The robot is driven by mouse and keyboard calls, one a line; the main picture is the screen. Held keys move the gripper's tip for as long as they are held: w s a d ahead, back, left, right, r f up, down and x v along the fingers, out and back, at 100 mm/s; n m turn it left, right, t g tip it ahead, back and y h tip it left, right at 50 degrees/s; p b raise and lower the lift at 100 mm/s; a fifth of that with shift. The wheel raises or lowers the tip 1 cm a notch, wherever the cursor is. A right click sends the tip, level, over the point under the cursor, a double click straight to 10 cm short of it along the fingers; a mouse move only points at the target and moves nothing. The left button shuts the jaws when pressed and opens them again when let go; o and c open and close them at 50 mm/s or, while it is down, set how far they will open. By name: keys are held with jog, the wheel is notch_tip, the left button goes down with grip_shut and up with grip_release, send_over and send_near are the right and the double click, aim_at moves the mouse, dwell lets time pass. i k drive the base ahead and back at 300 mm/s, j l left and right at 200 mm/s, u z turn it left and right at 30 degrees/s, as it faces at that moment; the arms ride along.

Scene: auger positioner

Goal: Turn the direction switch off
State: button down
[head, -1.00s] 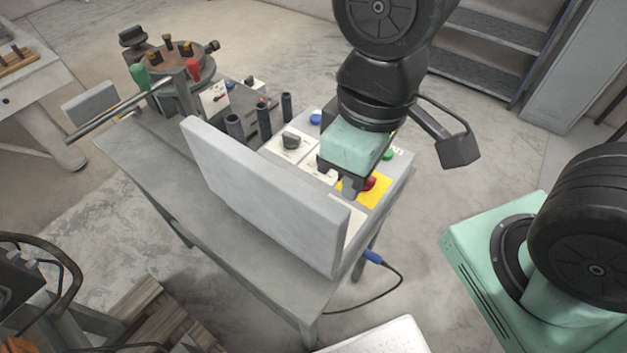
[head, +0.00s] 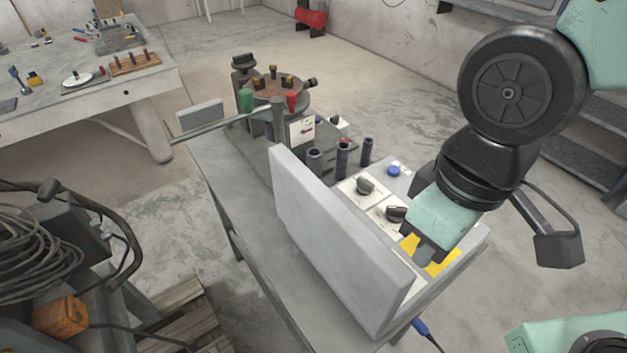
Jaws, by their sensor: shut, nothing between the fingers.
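The control panel (head: 480,236) lies behind a tall grey plate on the bench. It carries two dark rotary knobs on white label plates: a farther knob (head: 365,185) and a nearer knob (head: 397,213). I cannot read the labels, so I cannot tell which one is the direction switch. My gripper (head: 426,258) is shut and empty, pointing down over the yellow plate (head: 443,262) on the near side of the nearer knob. It looks apart from both knobs. The red button seen earlier on the yellow plate is hidden behind my gripper.
The upright grey plate (head: 335,245) stands close to the left of my gripper. A blue button (head: 393,170) and several dark cylinders (head: 343,157) stand past the knobs. A round positioner (head: 277,85) with red and green handles is at the bench's far end.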

aim_at(394, 214)
jog(key=l+u, duration=0.45)
jog(key=l, duration=0.3)
jog(key=l+u, duration=0.45)
jog(key=l, duration=0.25)
jog(key=l+u, duration=0.35)
jog(key=l, duration=0.25)
jog(key=l+u, duration=0.35)
jog(key=l, duration=0.25)
jog(key=l+u, duration=0.4)
jog(key=l, duration=0.2)
jog(key=k+l+u, duration=0.35)
jog(key=l, duration=0.2)
jog(key=l+u, duration=0.4)
jog(key=l, duration=0.25)
jog(key=l+u, duration=0.35)
jog(key=l, duration=0.3)
jog(key=k, duration=0.4)
